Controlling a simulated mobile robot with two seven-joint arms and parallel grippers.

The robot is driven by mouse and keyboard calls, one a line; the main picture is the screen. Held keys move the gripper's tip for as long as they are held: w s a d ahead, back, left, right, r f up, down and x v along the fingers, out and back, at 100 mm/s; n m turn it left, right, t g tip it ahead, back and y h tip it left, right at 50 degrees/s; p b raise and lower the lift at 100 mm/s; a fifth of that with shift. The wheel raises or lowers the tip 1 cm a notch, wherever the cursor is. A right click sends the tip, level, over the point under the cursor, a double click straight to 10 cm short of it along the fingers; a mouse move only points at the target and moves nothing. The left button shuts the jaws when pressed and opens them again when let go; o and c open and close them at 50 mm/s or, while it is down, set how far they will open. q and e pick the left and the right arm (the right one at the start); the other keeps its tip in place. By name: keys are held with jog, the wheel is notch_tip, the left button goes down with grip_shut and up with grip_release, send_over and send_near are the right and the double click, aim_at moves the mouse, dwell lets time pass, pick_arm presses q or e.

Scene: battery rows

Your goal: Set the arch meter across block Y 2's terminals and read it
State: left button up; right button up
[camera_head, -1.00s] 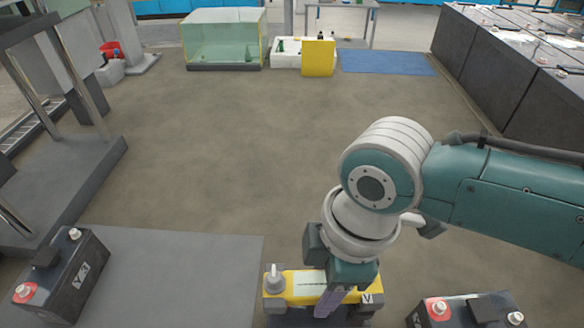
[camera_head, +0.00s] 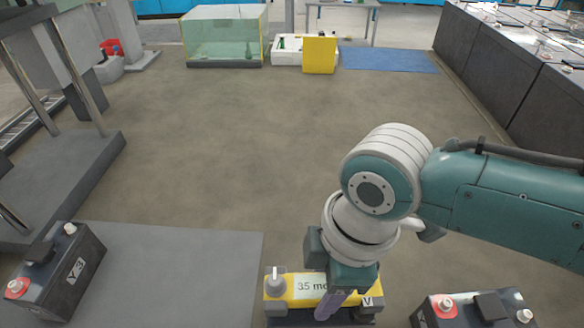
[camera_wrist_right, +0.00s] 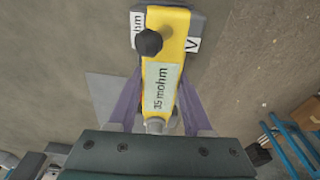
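The arch meter (camera_head: 276,288) is a yellow bar with a dark knob, a V mark and a pale display. In the head view it lies across the top of a dark block (camera_head: 320,320) at the bottom edge; the block's label and terminals are hidden. The display reads "35 mohm" in the right wrist view (camera_wrist_right: 163,88); in the head view its end is covered. My right gripper (camera_head: 335,300) reaches down over the meter, its purple fingers closed on the meter's sides, seen also in the wrist view (camera_wrist_right: 161,100). My left gripper is out of view.
A block labelled Y 3 (camera_head: 72,275) stands at the left beside a grey mat (camera_head: 170,270). Another block (camera_head: 470,312), label unseen, stands close on the right. The floor (camera_head: 220,150) beyond is clear, up to a glass-sided tank (camera_head: 224,40) and a yellow panel (camera_head: 319,55).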

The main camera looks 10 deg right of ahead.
jog(key=o, duration=0.5)
jog(key=shift+o, duration=0.2)
jog(key=shift+r, duration=0.15)
jog(key=r+p, duration=0.1)
jog(key=r, duration=0.1)
jog(key=d+r, duration=0.1)
jog(key=r, duration=0.2)
jog(key=r+p, duration=0.1)
jog(key=r, duration=0.2)
jog(key=shift+d+r+p, duration=0.15)
jog(key=shift+r+p, duration=0.05)
jog(key=shift+p, duration=0.15)
jog(key=shift+s+d+r, duration=0.1)
jog(key=shift+r, duration=0.5)
